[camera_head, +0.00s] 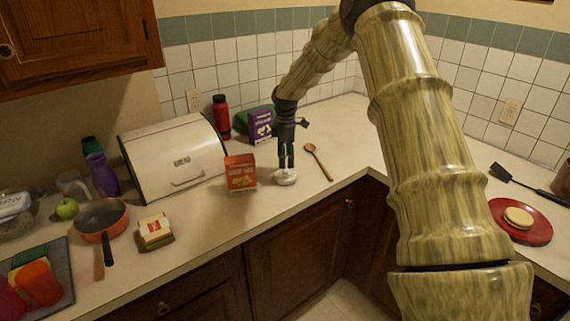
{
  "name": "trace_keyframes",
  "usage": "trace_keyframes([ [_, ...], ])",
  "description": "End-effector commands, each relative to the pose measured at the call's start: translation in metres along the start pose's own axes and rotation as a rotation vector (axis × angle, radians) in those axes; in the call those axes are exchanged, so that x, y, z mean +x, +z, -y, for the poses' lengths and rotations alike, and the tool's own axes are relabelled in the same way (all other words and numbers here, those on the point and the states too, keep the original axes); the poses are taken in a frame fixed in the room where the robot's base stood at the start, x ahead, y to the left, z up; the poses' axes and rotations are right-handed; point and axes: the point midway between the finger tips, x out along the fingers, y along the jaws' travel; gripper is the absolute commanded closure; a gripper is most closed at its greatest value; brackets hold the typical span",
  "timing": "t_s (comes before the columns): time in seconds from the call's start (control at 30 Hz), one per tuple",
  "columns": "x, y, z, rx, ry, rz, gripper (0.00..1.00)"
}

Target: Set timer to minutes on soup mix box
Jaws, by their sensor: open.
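My gripper (286,166) points straight down over the counter, just right of the orange box. Its two dark fingers are open, with a narrow gap between them. A small white round object (285,178), which looks like the timer, sits on the counter right under the fingertips. I cannot tell whether the fingers touch it, and its dial marks are too small to read. The orange box (241,173), likely the soup mix box, stands upright to the left with its printed front facing the camera. The minutes on it are not legible.
A white bread box (172,150) stands left of the orange box. A purple box (260,125) and red bottle (221,117) stand behind. A wooden spoon (318,160) lies to the right.

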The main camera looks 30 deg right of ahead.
Motion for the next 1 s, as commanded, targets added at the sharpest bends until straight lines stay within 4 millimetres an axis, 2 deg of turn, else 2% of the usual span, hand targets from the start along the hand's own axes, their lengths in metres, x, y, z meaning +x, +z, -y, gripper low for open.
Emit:
trace_keyframes([
  [0.1, 0.015, 0.0, 0.0, 0.0, -0.001, 0.001, 0.41],
  [0.3, 0.033, -0.001, 0.0, -0.001, 0.0, 0.0, 0.41],
  [0.7, 0.039, -0.002, 0.0, -0.001, 0.002, 0.0, 0.41],
  [0.77, 0.039, -0.002, 0.0, -0.001, 0.002, 0.0, 0.5],
  [0.97, 0.039, -0.001, 0.0, -0.001, 0.002, 0.0, 0.87],
  [1.0, 0.039, -0.001, 0.0, -0.001, 0.002, 0.0, 0.87],
])
